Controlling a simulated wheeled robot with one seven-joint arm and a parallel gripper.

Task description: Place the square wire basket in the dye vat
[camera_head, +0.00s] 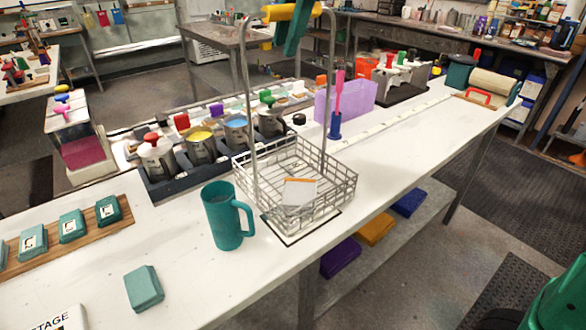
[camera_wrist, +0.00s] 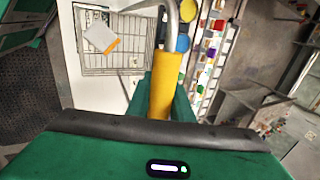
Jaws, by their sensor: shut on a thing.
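My gripper (camera_head: 293,14) is shut on the yellow grip (camera_head: 275,13) at the top of the handle. The wrist view also shows the yellow grip (camera_wrist: 167,82) and the basket (camera_wrist: 128,72) below. A purple translucent bin (camera_head: 350,101), possibly the dye vat, stands behind the basket; its inside is hidden.
A teal mug (camera_head: 224,220) stands close left of the basket. A pink peg in a blue holder (camera_head: 336,110) stands before the purple bin. A magenta-filled tub (camera_head: 82,150) is at the left.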

